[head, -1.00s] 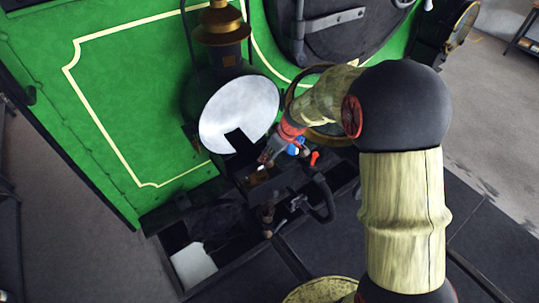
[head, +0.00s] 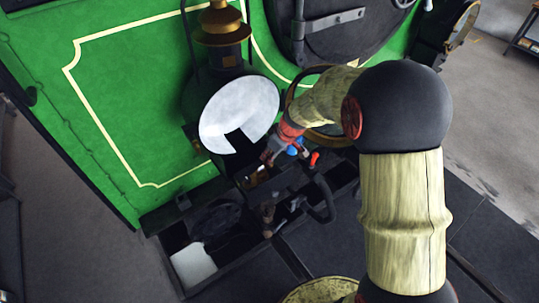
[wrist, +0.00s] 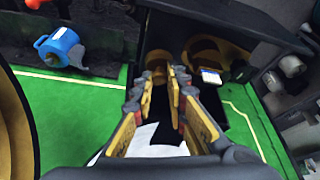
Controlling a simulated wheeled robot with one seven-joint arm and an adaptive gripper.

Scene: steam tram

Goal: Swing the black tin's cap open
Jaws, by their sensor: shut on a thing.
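The black tin (wrist: 213,98) shows in the wrist view as a dark open box with brass-coloured pieces and a small white-and-blue item inside. In the head view, its cap (head: 237,141) appears as a black plate standing up in front of a white round disc. My gripper (head: 268,156) is at the cap's right side, above the tin. In the wrist view my gripper (wrist: 163,76) has its yellow-padded fingers close together on a thin dark part, seemingly the cap's edge. The fingers and shadow hide the exact contact and the hinge.
The white disc (head: 232,105) stands just behind, below a brass-topped lamp or chimney. A green panel (head: 130,90) rises behind. A dark open tray (head: 195,265) with black and brown parts lies in front. A blue item (wrist: 60,48) is to the left in the wrist view.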

